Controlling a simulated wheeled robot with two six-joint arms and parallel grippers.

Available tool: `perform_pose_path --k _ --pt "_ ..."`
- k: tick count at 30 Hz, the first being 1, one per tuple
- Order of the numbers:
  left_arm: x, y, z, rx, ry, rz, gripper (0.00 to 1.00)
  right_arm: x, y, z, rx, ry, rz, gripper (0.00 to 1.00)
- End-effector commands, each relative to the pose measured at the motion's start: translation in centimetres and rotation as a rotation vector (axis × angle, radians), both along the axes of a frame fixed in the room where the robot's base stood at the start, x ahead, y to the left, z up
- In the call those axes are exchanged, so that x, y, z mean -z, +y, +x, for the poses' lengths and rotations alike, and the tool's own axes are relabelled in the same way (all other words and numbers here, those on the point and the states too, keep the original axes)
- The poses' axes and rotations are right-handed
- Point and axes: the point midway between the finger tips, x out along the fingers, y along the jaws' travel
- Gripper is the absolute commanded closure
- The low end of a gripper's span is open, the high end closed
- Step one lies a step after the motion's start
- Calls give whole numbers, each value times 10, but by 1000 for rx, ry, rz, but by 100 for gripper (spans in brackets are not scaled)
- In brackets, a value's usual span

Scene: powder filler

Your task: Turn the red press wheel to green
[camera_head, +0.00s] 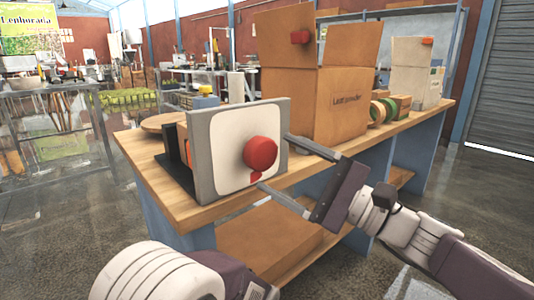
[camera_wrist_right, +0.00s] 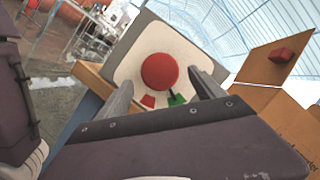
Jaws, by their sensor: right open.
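The red press wheel (camera_head: 261,153) is a round knob on the white face of an upright grey-framed panel (camera_head: 205,160) on the wooden bench. In the right wrist view the wheel (camera_wrist_right: 160,71) sits centred ahead of my fingers. Below it on the panel are a red mark (camera_wrist_right: 148,101) and a green mark (camera_wrist_right: 177,100); a small dark piece shows beside the green one. In the head view only the red mark (camera_head: 255,177) shows. My right gripper (camera_head: 276,162) is open, with its fingertips on either side of the wheel; contact cannot be told. My left gripper is out of view.
An open cardboard box (camera_head: 335,105) with a red knob stands right of the panel. Tape rolls (camera_head: 382,110) and another carton (camera_head: 412,75) stand farther along the bench (camera_head: 160,190). A dark stand is just left behind the panel.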

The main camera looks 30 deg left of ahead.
Motion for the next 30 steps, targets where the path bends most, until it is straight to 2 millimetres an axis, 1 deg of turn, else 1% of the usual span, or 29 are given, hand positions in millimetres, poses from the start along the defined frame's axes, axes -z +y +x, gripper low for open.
perform_pose_path --k 1,3,7,10,21,23,25,26,27,29,30 --pt "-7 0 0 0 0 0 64 -1 -12 0 5 1 -1 22" --pt "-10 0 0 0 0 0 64 3 -25 -1 5 1 0 22" --pt "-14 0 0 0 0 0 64 9 -41 -3 2 1 0 22" --pt "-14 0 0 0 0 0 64 11 -45 -4 1 0 -1 22" --pt "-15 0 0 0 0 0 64 10 -46 -4 2 -1 0 22" --pt "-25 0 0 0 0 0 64 -1 -50 1 14 -2 1 22" --pt "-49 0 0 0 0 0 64 -24 -61 11 51 0 0 22" --pt "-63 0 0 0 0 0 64 -29 -68 16 69 17 -17 22" --pt "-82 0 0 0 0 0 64 -14 -76 17 80 48 -109 22" --pt "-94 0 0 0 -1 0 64 39 -86 13 85 85 -302 22" --pt "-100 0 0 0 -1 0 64 72 -96 8 86 101 -424 22"
